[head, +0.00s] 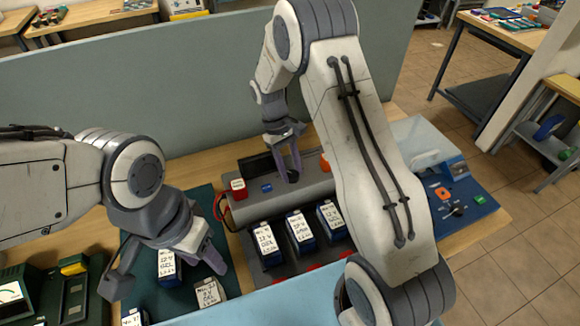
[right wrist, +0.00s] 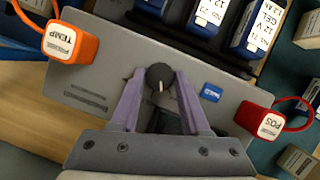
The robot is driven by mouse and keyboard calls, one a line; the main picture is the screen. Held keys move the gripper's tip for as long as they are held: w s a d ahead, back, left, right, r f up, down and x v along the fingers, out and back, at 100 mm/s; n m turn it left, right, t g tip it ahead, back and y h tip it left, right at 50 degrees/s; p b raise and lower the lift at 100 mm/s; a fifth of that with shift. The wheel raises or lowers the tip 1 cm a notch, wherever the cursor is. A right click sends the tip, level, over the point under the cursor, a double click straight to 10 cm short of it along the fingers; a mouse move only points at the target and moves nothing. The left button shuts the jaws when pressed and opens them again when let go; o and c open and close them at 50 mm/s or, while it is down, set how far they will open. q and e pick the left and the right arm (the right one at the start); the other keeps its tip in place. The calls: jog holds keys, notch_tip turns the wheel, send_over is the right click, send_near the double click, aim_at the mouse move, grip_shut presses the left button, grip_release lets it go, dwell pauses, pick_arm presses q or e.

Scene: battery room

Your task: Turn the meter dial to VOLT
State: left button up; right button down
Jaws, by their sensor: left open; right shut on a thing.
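The dial (head: 292,177) is a small black round knob on the sloped grey panel (head: 306,186) behind a row of batteries. My right gripper (head: 288,166) reaches down to it from behind and is shut on it. In the right wrist view the knob (right wrist: 160,76) sits between the purple fingertips of the right gripper (right wrist: 158,88), and its white pointer line shows. A small blue label (right wrist: 211,92) lies beside the knob; I cannot read its text surely. My left gripper (head: 168,277) is open over the green mat, its fingers apart around labelled batteries.
A red POS block (right wrist: 262,120) and an orange TEMP block (right wrist: 72,43) sit at the panel's ends. Labelled batteries (head: 266,243) stand in front. A grey partition (head: 170,90) stands behind.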

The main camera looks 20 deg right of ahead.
jog(key=m+y, duration=0.1)
jog(key=m, duration=0.4)
jog(key=shift+w+d+r+y+p, duration=0.1)
jog(key=shift+d+y+p, duration=0.1)
jog(key=shift+y+p, duration=0.2)
dwell(0.4)
jog(key=shift+c, duration=1.9)
grip_release()
jog(key=b+v, duration=0.2)
jog(key=v, duration=0.8)
jog(key=shift+r, duration=0.15)
jog(key=shift+w+d, duration=0.1)
